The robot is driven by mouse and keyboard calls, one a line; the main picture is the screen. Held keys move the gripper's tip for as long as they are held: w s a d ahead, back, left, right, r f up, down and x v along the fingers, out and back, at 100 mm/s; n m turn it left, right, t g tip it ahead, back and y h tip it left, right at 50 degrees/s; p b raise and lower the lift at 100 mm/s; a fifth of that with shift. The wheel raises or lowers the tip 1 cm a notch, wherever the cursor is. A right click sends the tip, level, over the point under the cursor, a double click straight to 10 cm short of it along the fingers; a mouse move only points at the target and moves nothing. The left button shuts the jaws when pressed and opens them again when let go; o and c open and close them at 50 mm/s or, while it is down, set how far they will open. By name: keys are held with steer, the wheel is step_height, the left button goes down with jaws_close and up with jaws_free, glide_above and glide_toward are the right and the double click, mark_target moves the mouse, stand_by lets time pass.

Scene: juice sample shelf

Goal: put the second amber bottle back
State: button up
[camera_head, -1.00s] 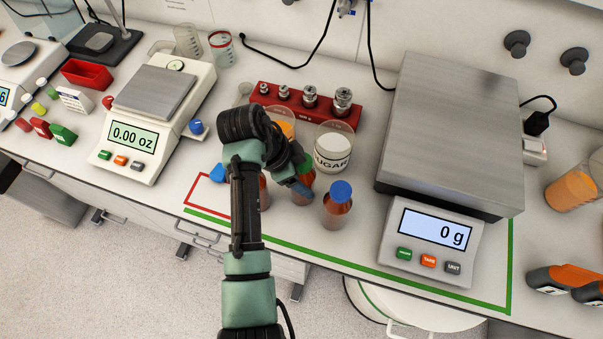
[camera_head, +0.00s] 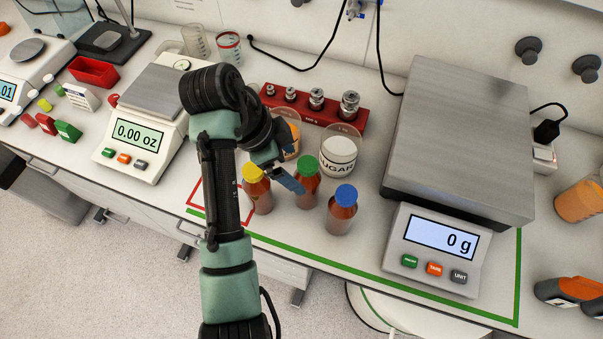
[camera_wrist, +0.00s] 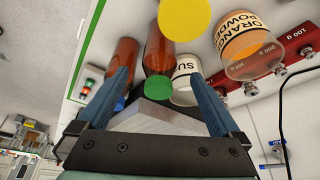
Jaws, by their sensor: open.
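Three amber bottles stand upright near the front of the bench. They are a yellow-capped bottle (camera_head: 260,198), a green-capped bottle (camera_head: 307,188) and a blue-capped bottle (camera_head: 340,214). My gripper (camera_head: 288,177) is open and empty, above and beside the green-capped bottle, between it and the yellow-capped one. In the wrist view the green cap (camera_wrist: 159,88) shows between my spread blue fingers. The blue-capped bottle (camera_wrist: 123,57) is partly behind the left finger, and the yellow cap (camera_wrist: 184,18) is at the top edge.
A sugar tub (camera_head: 338,155) and an orange powder tub (camera_head: 292,142) stand close behind the bottles. A red weight rack (camera_head: 329,114) lies behind them. A large scale (camera_head: 455,150) reading 0 g stands right; a smaller scale (camera_head: 140,134) stands left. Red and green lines mark the bench.

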steer(key=shift+p+v, duration=0.95)
steer(key=shift+v, duration=1)
steer(key=shift+d, duration=0.1)
steer(key=w+d+r+n+t+y, duration=0.1)
steer(key=w+d+r+n+t, duration=0.1)
steer(key=w+r+t, duration=0.4)
steer(key=w+d+r+n+t, duration=0.1)
steer(key=w+r+n+t, duration=0.2)
steer(key=r, duration=0.6)
step_height(320, 180, up, 17)
steer(key=w+d+n+t, duration=0.1)
steer(key=d+n+t, duration=0.15)
steer(key=t, duration=0.45)
steer(key=s+r+n+t+y, duration=0.1)
steer(key=s+r+n+t, duration=0.2)
steer(key=s+r+t, duration=0.2)
steer(key=s+a+r+n+t+y, duration=0.1)
steer(key=s+r+n+t, duration=0.3)
steer(key=s+r, duration=0.7)
step_height(320, 180, up, 6)
steer(key=shift+f+t+y, duration=0.2)
steer(key=shift+t+y, duration=0.4)
steer(key=shift+y, duration=0.1)
steer(key=shift+f, duration=0.15)
